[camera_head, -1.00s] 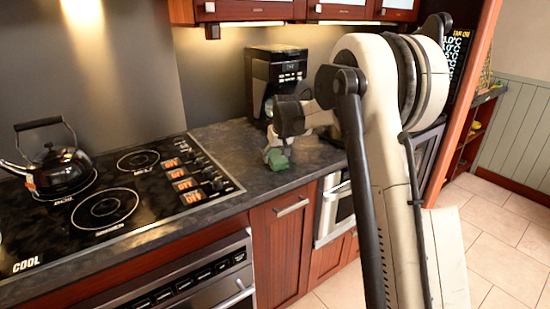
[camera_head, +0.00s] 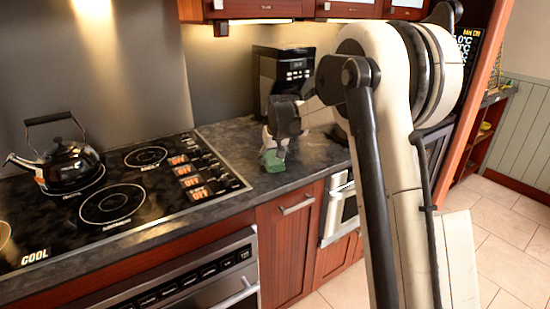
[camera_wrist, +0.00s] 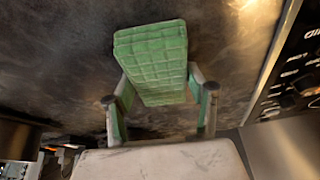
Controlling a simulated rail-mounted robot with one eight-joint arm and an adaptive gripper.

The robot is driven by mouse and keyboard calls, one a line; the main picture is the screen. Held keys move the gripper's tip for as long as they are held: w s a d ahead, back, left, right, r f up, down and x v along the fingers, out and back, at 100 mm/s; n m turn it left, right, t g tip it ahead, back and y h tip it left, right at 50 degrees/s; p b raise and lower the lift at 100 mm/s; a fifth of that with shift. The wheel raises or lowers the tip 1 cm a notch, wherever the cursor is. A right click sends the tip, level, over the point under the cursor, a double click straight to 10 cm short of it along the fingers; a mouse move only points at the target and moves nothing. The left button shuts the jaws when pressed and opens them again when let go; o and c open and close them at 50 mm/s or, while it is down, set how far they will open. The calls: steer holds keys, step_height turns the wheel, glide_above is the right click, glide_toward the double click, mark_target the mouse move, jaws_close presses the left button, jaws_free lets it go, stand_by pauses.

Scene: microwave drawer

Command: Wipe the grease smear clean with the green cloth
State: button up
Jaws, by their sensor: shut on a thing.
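The green cloth (camera_head: 273,160) is a folded, block-like pad with a grid pattern, and it also shows in the wrist view (camera_wrist: 152,58). My gripper (camera_head: 272,150) is shut on the cloth, with one finger on each side of it (camera_wrist: 158,95). In the head view the cloth is at the dark countertop (camera_head: 235,138), right of the cooktop. I cannot tell whether it touches the surface. Pale, cloudy patches show on the counter in the wrist view (camera_wrist: 215,45). I cannot tell whether any of them is the grease smear.
The black cooktop (camera_head: 75,215) with a kettle (camera_head: 67,165) lies to the left, its knobs near the cloth. A black coffee machine (camera_head: 280,75) stands behind my gripper. Wooden cabinets (camera_head: 290,240) are below the counter's front edge.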

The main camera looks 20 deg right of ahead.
mark_target(250, 170)
steer(key=shift+s+a, duration=0.35)
steer(key=shift+a, duration=1.05)
steer(key=shift+s+a, duration=0.4)
steer(key=shift+a, duration=1)
steer(key=shift+s+a, duration=0.35)
steer(key=shift+a, duration=1.05)
steer(key=shift+a+r+p, duration=0.1)
steer(key=shift+r+p, duration=0.35)
steer(key=shift+r, duration=0.75)
step_height(250, 170, up, 6)
steer(key=p, duration=0.3)
steer(key=shift+f, duration=0.15)
steer(key=shift+s, duration=0.1)
